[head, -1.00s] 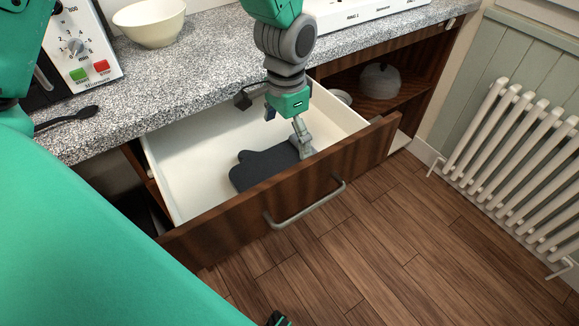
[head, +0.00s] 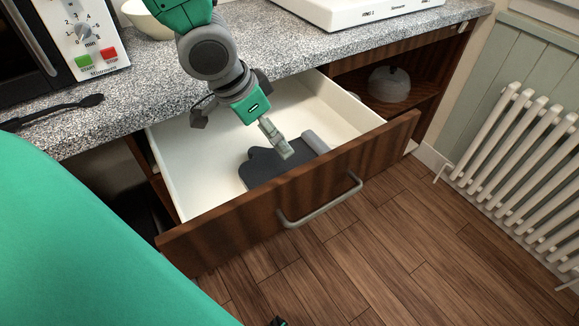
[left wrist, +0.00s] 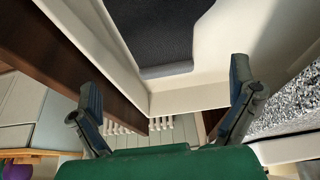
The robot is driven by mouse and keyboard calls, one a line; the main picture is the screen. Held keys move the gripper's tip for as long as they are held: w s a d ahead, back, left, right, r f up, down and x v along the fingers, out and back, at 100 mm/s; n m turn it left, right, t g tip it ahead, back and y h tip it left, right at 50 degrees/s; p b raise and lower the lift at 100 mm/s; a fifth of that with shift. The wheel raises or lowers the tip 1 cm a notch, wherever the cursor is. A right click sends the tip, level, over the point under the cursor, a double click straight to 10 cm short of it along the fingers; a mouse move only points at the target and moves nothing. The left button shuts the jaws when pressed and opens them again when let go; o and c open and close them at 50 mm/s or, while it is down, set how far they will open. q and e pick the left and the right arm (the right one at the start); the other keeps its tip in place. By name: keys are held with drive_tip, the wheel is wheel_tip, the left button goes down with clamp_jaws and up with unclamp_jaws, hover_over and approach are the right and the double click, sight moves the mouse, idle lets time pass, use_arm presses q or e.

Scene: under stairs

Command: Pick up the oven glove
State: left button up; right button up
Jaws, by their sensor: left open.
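The oven glove (head: 283,171) is dark grey with a lighter grey cuff (head: 315,142). It lies flat in the open white drawer (head: 190,176), near its front panel. In the left wrist view the glove (left wrist: 168,32) shows at the top, partly cut off by the frame edge. My left gripper (head: 242,138) is above the drawer, its fingers spread and empty. One finger is over the glove in the head view and covers part of it. In the left wrist view the gripper (left wrist: 163,85) has a wide gap between its fingers. My right gripper is not clearly seen.
The drawer's wooden front (head: 250,215) has a metal handle (head: 320,205). The speckled countertop (head: 150,95) above carries a microwave (head: 88,45), a black spoon (head: 60,108), a bowl (head: 145,20) and a white appliance (head: 360,8). A white radiator (head: 520,165) is at right; floor is clear.

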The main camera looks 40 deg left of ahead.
use_arm(q)
drive_tip(key=b, duration=0.2)
hover_over(291, 161)
drive_tip(key=s+a, duration=0.2)
drive_tip(key=s, duration=0.1)
drive_tip(key=f, duration=0.5)
drive_tip(key=shift+w+d, duration=0.2)
drive_tip(key=shift+w+d+f, duration=0.2)
drive_tip(key=shift+d+f, duration=0.2)
drive_tip(key=shift+d, duration=0.05)
drive_tip(key=shift+w+d+f, duration=0.1)
drive_tip(key=shift+f, duration=0.2)
drive_tip(key=x, duration=0.1)
drive_tip(key=b+x, duration=0.2)
drive_tip(key=x, duration=0.1)
drive_tip(key=shift+a+f, duration=0.1)
drive_tip(key=shift+a, duration=0.2)
drive_tip(key=shift+w+a+f, duration=0.1)
drive_tip(key=shift+w+f, duration=0.1)
drive_tip(key=shift+f, duration=0.2)
drive_tip(key=shift+r, duration=0.1)
drive_tip(key=shift+d, duration=0.3)
drive_tip(key=c, duration=0.9)
